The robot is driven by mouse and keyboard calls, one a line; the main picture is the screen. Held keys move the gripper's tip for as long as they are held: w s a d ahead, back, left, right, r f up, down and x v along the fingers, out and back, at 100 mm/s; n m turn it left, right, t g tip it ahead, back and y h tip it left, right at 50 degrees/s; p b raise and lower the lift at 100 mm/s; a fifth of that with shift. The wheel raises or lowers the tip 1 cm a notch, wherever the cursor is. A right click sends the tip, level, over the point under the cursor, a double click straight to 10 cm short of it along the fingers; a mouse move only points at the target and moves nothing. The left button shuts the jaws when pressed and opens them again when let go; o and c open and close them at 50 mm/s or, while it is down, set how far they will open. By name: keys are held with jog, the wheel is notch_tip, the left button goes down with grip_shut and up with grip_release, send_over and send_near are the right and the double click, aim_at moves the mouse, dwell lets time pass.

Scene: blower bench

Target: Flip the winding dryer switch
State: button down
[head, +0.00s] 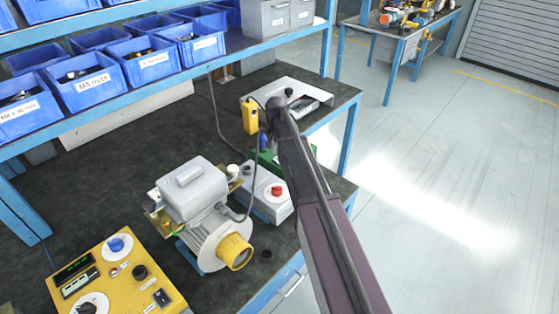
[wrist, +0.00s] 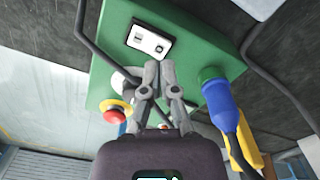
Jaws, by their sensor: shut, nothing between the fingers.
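A green box (wrist: 185,62) fills the middle of the wrist view. A white switch plate (wrist: 150,40) with a dark frame and two small marked parts is set in its face; no label naming the winding dryer is readable. My gripper (wrist: 158,68) is shut and empty, its fingertips just below the plate in the picture. I cannot tell whether they touch the box. A red button on a yellow base (wrist: 115,115) is left of the fingers. In the head view the green box (head: 267,161) is partly hidden by my arm, and my gripper cannot be made out.
A blue plug (wrist: 218,100) with a yellow part (wrist: 246,148) is right of the fingers. Black cables run around the box. A grey box with a red button (head: 276,190), a motor blower (head: 192,190) and a yellow panel (head: 110,275) stand nearby. Shelf bins (head: 88,88) hang left.

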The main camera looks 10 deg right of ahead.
aim_at(277, 159)
jog(key=shift+f+b, duration=1.35)
jog(key=shift+f, duration=0.05)
dwell(1.7)
jog(key=shift+r, duration=0.2)
jog(key=shift+r+p, duration=3.35)
jog(key=shift+p, duration=0.2)
jog(key=s+n, duration=0.4)
jog(key=s, duration=2.5)
jog(key=shift+s+d+n, duration=0.15)
jog(key=shift+n, duration=0.25)
